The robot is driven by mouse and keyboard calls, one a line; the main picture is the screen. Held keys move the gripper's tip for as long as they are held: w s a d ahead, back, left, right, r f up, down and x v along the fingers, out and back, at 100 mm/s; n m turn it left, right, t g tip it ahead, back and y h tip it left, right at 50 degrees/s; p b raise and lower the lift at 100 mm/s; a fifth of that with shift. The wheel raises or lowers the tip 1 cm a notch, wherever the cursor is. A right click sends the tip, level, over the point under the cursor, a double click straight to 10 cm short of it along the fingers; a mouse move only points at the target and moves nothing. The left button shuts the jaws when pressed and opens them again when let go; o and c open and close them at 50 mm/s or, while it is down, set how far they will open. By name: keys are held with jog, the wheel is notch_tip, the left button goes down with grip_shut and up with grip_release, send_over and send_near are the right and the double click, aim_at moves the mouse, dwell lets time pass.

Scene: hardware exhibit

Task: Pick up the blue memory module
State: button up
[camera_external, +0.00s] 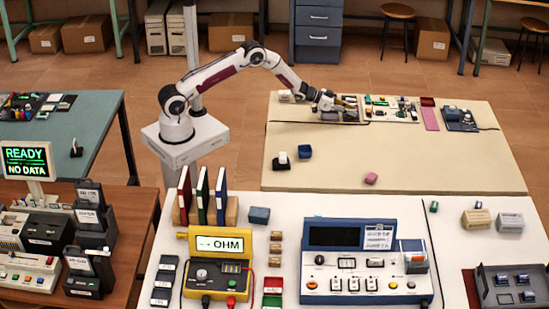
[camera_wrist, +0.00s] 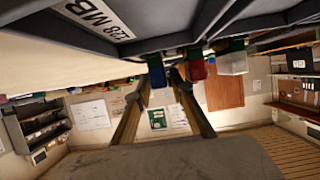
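My gripper (camera_external: 325,101) is low over the far cream table, at the left end of a row of parts boards. Its fingers are too small to make out there. In the wrist view my gripper (camera_wrist: 164,82) shows two fingers with a gap between their tips. A blue piece (camera_wrist: 157,73) appears near the left fingertip; I cannot tell whether it touches. A large grey part labelled "128 MB" (camera_wrist: 97,16) fills the top of that view. I cannot tell which blue piece is the memory module. A dark blue block (camera_external: 305,152) sits apart on the far table.
A black-and-white block (camera_external: 282,160) and a pink block (camera_external: 371,179) lie on the far table (camera_external: 330,178), whose middle is mostly clear. A parts board (camera_external: 392,109) and a blue-grey tray (camera_external: 460,119) lie right of my gripper. Red (camera_wrist: 196,68) and white (camera_wrist: 232,63) pieces show in the wrist view.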

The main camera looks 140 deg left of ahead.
dwell(0.3)
grip_shut()
jog(key=shift+r, duration=0.2)
jog(key=shift+r, duration=4.85)
